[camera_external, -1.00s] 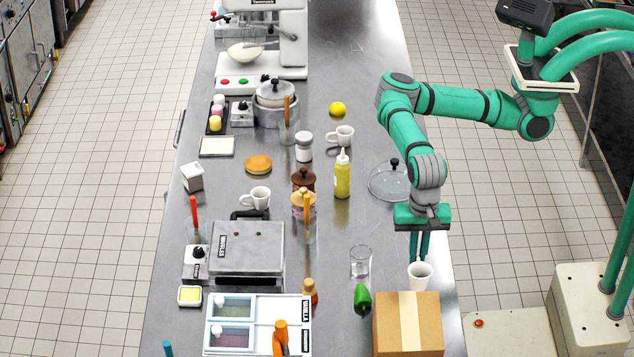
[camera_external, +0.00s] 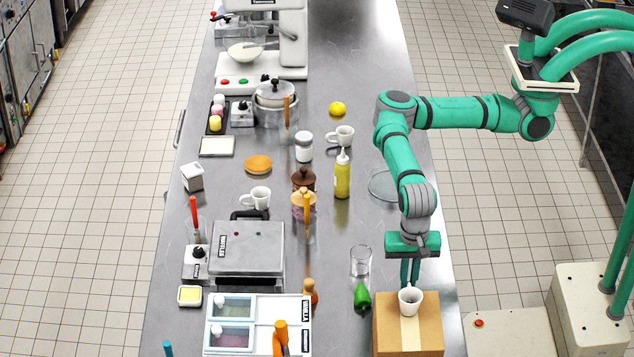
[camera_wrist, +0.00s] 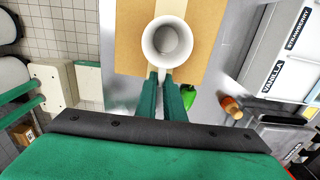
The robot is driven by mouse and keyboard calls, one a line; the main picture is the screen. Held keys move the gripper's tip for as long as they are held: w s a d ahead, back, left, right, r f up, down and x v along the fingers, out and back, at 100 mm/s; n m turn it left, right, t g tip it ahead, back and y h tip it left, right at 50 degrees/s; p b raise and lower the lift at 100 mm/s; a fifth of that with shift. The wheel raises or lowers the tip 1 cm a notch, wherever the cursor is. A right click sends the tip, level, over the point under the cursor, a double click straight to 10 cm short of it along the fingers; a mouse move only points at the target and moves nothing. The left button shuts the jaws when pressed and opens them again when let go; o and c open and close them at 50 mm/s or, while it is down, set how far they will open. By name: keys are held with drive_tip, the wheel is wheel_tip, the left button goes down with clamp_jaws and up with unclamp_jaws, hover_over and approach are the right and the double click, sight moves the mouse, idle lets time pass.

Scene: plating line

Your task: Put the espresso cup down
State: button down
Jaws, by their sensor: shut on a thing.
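The white espresso cup (camera_external: 410,300) is upright over the cardboard box (camera_external: 390,339) at the front right of the counter. My gripper (camera_external: 410,284) is shut on the cup from its far side. In the wrist view the cup (camera_wrist: 167,43) is at the top middle, in front of the green fingers of my gripper (camera_wrist: 160,78), and the box (camera_wrist: 128,38) shows behind it. The cup looks empty. I cannot tell whether its base touches the box top or hangs just above it.
A green pepper (camera_external: 362,296) and a clear glass (camera_external: 361,261) stand close left of the box. Two other white cups (camera_external: 342,136) (camera_external: 258,198) are farther back. A glass lid (camera_external: 384,187) lies behind my arm. The white topping station (camera_external: 297,318) is left.

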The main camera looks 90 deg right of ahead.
drive_tip(key=c, duration=1.9)
unclamp_jaws()
drive_tip(key=shift+f, duration=0.1)
drive_tip(key=shift+o, duration=0.2)
wheel_tip(320, 180, up, 12)
drive_tip(key=shift+r, duration=0.2)
